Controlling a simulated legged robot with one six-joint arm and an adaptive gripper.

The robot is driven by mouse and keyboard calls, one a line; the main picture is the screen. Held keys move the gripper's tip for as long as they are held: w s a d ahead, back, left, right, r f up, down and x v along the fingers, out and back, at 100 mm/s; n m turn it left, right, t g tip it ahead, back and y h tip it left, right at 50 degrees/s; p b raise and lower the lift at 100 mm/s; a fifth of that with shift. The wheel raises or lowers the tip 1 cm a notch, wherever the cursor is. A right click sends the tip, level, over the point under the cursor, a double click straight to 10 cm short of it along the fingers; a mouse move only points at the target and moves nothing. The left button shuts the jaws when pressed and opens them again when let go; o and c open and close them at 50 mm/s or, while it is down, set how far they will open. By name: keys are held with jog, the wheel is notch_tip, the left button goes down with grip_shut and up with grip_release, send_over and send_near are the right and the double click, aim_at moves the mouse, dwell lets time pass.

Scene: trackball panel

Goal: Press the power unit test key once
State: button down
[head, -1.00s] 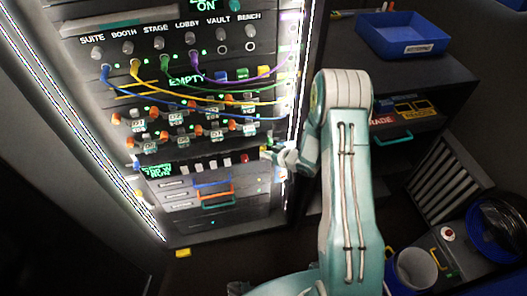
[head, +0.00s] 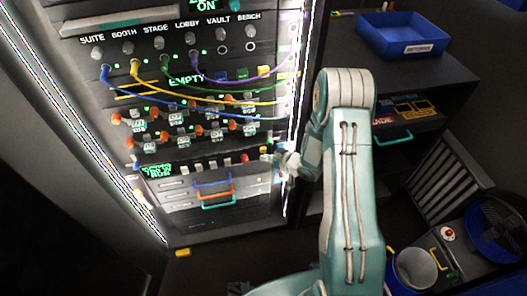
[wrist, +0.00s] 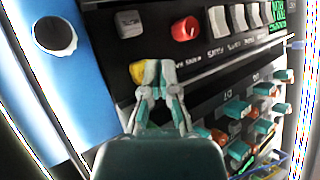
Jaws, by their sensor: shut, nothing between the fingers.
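The power unit strip sits low in the lit rack, with a green display (head: 156,171), several pale switches (head: 198,166) and a red knob (head: 245,158). In the wrist view, the red knob (wrist: 185,29), a yellow key (wrist: 138,72) and a grey key (wrist: 130,23) sit on the black strip. Labels by these keys are too blurred to read. My gripper (wrist: 155,70) is shut and empty, its fingertips overlapping the yellow key's right side. I cannot tell whether they touch it. In the head view, my gripper (head: 267,158) is at the strip's right end.
Above the strip are rows of orange-and-teal connectors (head: 180,130) and hanging coloured cables (head: 215,98). Drawers with blue, orange and teal handles (head: 215,193) are below. A blue bin (head: 402,35) stands on the right bench. A blue rack edge (wrist: 55,75) borders the strip.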

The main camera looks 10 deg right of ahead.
jog(key=shift+s, duration=2.5)
